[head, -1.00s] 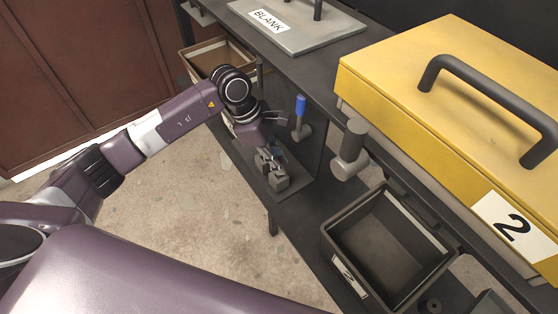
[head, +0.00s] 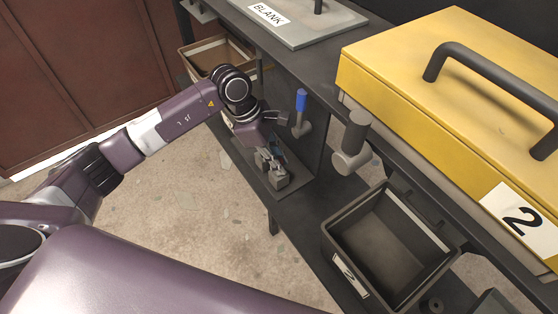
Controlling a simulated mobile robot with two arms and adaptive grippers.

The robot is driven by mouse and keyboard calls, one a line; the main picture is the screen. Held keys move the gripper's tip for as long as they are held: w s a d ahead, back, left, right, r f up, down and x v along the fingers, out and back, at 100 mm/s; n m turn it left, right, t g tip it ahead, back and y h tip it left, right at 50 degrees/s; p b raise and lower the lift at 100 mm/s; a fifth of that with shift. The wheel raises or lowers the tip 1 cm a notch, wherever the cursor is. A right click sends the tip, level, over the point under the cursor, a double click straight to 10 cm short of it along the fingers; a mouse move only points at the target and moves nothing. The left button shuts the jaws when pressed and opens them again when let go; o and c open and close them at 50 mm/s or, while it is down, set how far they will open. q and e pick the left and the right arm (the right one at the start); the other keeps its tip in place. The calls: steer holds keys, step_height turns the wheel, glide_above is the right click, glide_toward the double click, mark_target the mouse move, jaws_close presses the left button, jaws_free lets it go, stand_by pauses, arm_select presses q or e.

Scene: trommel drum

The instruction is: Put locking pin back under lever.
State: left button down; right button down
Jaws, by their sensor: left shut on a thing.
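The blue-handled lever (head: 301,100) stands upright on a grey pivot at the edge of the dark bench, just right of my left gripper. My left gripper (head: 272,166) points down beside and below the lever, over the lower shelf. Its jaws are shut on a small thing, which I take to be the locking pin. The pin itself is too small and too covered by the fingers to make out. The spot under the lever is partly hidden by my wrist. My right gripper is not in view.
A grey cylindrical fitting (head: 352,143) juts out right of the lever. A yellow box marked 2 (head: 440,80) and a plate marked BLANK (head: 290,25) are on the bench. An open grey bin (head: 335,250) is below. A brown bin (head: 205,42) is behind my arm.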

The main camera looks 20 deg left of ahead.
arm_select(q)
steer(key=shift+f, duration=0.2)
steer(key=c, duration=1.8)
jaws_free()
steer(key=shift+o, duration=0.2)
steer(key=shift+r+p, duration=1.85)
steer(key=shift+r, duration=2.2)
steer(key=shift+s+f, duration=0.1)
steer(key=shift+s, duration=0.05)
